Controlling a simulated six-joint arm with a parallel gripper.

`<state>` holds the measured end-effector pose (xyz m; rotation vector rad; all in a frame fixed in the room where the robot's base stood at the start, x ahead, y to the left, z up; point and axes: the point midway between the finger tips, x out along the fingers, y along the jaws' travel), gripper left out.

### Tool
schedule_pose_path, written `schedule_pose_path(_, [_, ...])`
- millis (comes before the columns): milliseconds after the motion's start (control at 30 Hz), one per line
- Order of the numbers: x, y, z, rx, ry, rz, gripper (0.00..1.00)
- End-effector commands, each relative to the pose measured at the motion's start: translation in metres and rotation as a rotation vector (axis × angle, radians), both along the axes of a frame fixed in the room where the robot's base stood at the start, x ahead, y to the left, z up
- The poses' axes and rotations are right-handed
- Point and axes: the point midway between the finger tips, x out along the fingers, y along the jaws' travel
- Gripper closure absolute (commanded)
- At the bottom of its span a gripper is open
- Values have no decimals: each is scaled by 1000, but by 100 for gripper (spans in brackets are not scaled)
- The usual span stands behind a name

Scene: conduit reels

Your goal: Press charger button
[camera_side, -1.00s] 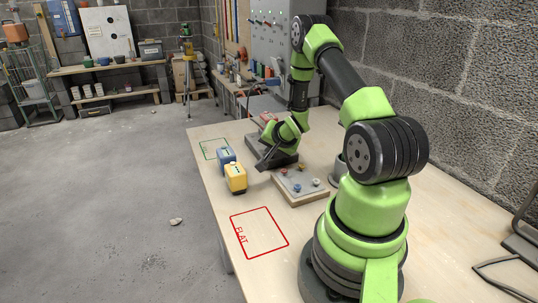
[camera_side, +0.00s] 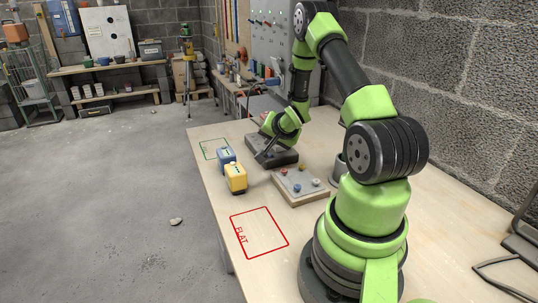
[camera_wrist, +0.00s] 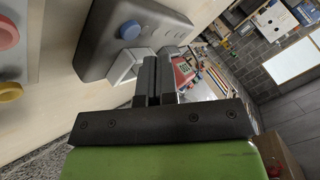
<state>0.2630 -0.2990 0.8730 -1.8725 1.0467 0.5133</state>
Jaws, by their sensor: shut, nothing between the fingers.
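The charger is a dark grey box. In the side view its body (camera_side: 285,156) stands on the table, partly behind my arm. In the wrist view the charger (camera_wrist: 165,22) lies at the top, with a round blue button (camera_wrist: 130,30) on its face. My gripper (camera_wrist: 157,62) is shut and empty, its two dark fingers together. The fingertips overlap the charger's lower edge in the wrist view, close to the blue button, and I see no contact. In the side view my gripper (camera_side: 265,156) hangs tilted over the charger's front side.
A board (camera_side: 303,199) with several coloured knobs lies in front. A red outline (camera_side: 259,232) and a green outline (camera_side: 210,142) mark the table. A grey cup (camera_side: 338,168) stands right.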

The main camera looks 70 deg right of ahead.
Motion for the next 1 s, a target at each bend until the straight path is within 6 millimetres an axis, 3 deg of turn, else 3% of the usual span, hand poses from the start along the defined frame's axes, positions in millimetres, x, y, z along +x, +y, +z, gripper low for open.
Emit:
schedule_pose_path(400, [0, 0, 39, -1, -1, 1, 100])
schedule_pose_path(1000, [0, 0, 42, 0, 0, 0, 100])
